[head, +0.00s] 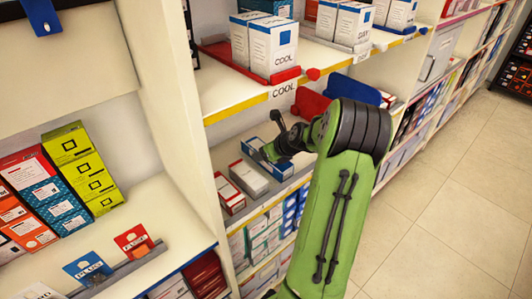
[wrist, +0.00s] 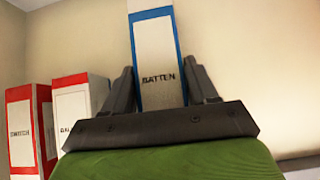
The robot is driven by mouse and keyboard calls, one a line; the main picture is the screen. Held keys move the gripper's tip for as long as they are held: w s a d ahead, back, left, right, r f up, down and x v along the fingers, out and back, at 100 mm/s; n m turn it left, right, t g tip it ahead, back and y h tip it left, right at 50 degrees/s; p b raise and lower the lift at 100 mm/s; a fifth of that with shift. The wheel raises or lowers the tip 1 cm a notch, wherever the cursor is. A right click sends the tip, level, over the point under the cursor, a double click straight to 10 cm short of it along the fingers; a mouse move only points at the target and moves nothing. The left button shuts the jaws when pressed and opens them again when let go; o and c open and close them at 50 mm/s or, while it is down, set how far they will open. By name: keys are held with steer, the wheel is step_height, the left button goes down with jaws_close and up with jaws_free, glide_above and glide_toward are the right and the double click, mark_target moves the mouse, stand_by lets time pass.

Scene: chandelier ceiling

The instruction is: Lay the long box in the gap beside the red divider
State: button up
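The long box is white with blue edges and reads BATTEN in the wrist view (wrist: 157,50); it also shows in the head view (head: 255,146), at the lower shelf. My gripper (head: 270,135) has one finger on each side of its near end. In the wrist view the fingers (wrist: 160,72) sit close along its sides, and the box stands higher than its neighbours, so it looks held and raised. Its lower end is hidden by my gripper. A red divider (head: 311,104) stands further along the shelf; the gap beside it is partly hidden by my arm.
Two red-and-white boxes, the nearer (head: 229,194) and the farther (head: 248,178), lie left of the long box. A blue divider (head: 352,90) stands beyond the red one. The upper shelf (head: 235,105) with COOL boxes (head: 272,48) overhangs. A shelf upright (head: 172,110) stands at left.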

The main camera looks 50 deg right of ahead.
steer(key=o, duration=0.4)
steer(key=shift+o, duration=0.2)
steer(key=shift+s+r, duration=0.2)
steer(key=shift+r, duration=0.15)
steer(key=p+v, duration=0.4)
steer(key=v, duration=0.7)
steer(key=shift+r, duration=0.1)
steer(key=shift+s+r, duration=0.1)
steer(key=shift+s, duration=0.05)
